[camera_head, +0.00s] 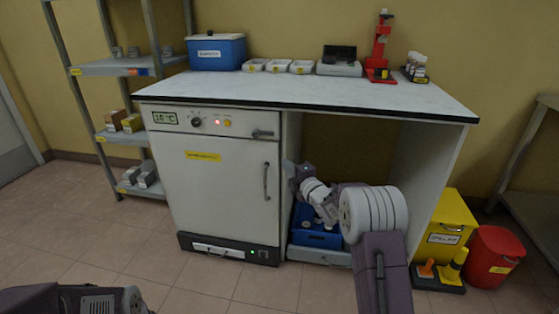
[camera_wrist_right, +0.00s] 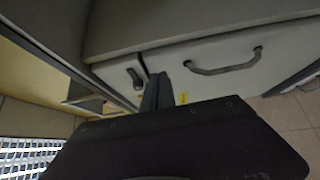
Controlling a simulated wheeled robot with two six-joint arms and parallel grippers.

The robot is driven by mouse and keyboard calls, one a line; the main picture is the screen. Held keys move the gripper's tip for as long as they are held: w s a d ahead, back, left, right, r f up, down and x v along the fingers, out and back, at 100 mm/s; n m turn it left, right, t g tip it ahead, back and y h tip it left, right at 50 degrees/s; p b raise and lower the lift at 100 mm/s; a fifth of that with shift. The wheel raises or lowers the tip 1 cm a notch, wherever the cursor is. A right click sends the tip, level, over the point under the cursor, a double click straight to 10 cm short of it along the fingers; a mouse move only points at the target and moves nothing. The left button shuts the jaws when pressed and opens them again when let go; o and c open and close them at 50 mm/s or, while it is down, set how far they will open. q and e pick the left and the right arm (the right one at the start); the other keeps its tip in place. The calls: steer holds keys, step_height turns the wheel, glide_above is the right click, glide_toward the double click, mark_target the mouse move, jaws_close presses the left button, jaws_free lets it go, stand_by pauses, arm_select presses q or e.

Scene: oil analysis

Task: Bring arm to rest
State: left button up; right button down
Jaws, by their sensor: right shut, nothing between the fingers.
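My right arm reaches in from the lower right of the head view, and its gripper (camera_head: 292,170) is at the right edge of the white cabinet (camera_head: 225,185), just below the worktop. In the right wrist view the gripper's dark fingers (camera_wrist_right: 155,92) are together with nothing between them. The cabinet's door handle (camera_wrist_right: 222,65) and its latch (camera_wrist_right: 135,78) show beyond the fingers. I cannot tell whether the gripper touches the cabinet. Part of my left arm shows at the lower left of the head view; its gripper is out of sight.
A blue box (camera_head: 216,52), white trays (camera_head: 277,66) and a red stand (camera_head: 381,50) are on the worktop (camera_head: 300,92). A blue crate (camera_head: 315,228) sits under it, partly behind my arm. A yellow bin (camera_head: 445,225) and red bucket (camera_head: 493,257) stand right. The front floor is clear.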

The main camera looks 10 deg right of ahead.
steer(key=s+a+r+m+p, duration=0.1)
steer(key=s+a+r+p, duration=0.15)
steer(key=r, duration=0.25)
steer(key=s+a+r+p, duration=0.1)
steer(key=s+a+r, duration=0.2)
steer(key=r, duration=0.2)
steer(key=s+d+f+m+g+h, duration=0.1)
steer(key=s+f+m+g, duration=0.55)
steer(key=s, duration=0.55)
steer(key=s+f+m+g+h, duration=0.2)
steer(key=s+f+m+g, duration=0.2)
steer(key=s+f+m, duration=0.6)
steer(key=s+d+f+m+g+h, duration=0.1)
steer(key=s+f+m+g, duration=0.2)
steer(key=s+f+g, duration=0.7)
steer(key=s+r+t+p, duration=0.3)
steer(key=r+t+p, duration=0.1)
steer(key=r+p, duration=3.4)
step_height(320, 180, up, 4)
steer(key=shift+f+p, duration=0.25)
steer(key=shift+p, duration=0.1)
steer(key=shift+s+m, duration=0.1)
steer(key=shift+m, duration=0.15)
